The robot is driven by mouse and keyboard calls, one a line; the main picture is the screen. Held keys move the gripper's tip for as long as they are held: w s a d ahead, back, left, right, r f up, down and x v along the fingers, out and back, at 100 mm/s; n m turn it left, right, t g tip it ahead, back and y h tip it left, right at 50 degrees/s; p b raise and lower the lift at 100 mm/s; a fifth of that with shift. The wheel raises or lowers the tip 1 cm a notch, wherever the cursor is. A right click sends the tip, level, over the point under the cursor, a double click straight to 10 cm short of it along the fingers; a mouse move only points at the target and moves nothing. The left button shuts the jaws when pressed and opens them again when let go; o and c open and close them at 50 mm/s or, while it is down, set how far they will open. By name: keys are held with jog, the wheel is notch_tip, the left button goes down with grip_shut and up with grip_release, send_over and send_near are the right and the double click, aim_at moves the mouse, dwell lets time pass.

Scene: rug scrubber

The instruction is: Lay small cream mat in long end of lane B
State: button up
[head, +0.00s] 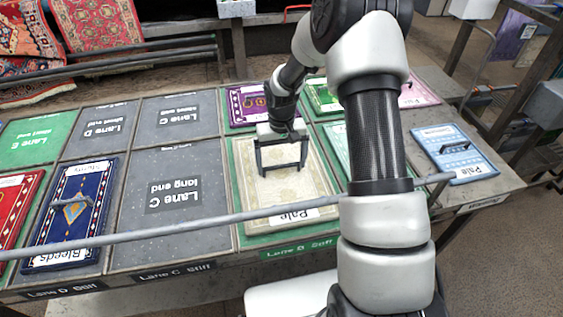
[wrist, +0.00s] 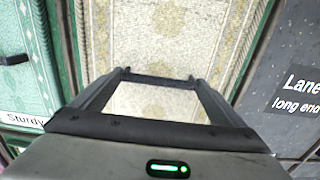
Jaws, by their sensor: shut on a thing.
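The cream mat (head: 262,200), labelled Pale, lies flat or very nearly flat over the front cell of lane B (head: 243,239), whose green edge shows around it. A gap beneath it cannot be made out. My gripper (head: 283,168) is over the mat's far middle part, pointing down, shut on the mat's grip. The grip itself is mostly hidden by the fingers. In the wrist view the cream mat (wrist: 165,48) fills the middle, with my gripper (wrist: 160,78) in front of it.
The lane C long end (head: 150,215) is bare, left of the mat. A purple mat (head: 247,105) lies behind, and a pale green mat (head: 345,150) lies to the right. A blue mat (head: 75,210) lies in lane D. A grey rail (head: 200,228) crosses the front.

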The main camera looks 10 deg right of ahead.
jog(key=shift+r, duration=0.1)
jog(key=shift+f, duration=0.2)
jog(key=o, duration=1.2)
jog(key=shift+r, duration=0.15)
